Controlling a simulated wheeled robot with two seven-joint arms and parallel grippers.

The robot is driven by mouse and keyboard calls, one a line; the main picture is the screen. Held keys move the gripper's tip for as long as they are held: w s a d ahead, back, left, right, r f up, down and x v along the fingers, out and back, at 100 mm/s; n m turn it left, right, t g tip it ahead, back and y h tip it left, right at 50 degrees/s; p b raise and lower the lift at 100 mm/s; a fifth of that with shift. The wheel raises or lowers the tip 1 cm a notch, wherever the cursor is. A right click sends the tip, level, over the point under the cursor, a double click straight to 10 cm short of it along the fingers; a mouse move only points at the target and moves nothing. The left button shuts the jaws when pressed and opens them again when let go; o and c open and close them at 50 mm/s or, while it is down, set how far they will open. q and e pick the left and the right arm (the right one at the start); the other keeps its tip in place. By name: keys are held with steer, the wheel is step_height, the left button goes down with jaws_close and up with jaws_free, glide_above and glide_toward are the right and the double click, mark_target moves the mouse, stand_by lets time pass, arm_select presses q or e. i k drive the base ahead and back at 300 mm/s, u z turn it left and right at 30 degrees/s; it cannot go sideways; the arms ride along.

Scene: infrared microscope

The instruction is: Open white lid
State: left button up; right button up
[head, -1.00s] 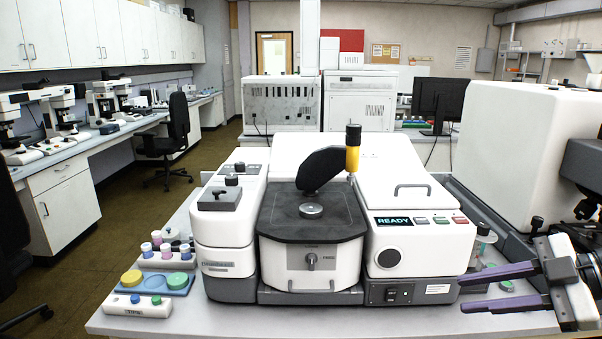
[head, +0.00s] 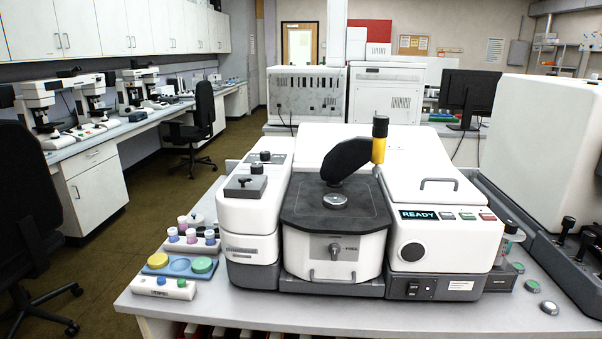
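The white lid (head: 415,165) is on the right part of the white infrared microscope unit in the head view. It lies shut, sloping toward the front. A grey bar handle (head: 438,181) stands near its front edge, above a panel with a READY display (head: 419,214) and several buttons. Neither of my grippers is in view, so nothing of mine touches the lid or its handle.
A black arm with a yellow-and-black knob (head: 379,145) rises beside the lid's left edge, over the dark stage (head: 310,205). A large white housing (head: 550,130) stands to the right. Coloured jars in a blue tray (head: 180,267) sit at the left.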

mark_target(428, 174)
steer(key=k, duration=0.65)
steer(key=z, duration=0.55)
steer(key=i, duration=0.6)
steer(key=z, duration=0.35)
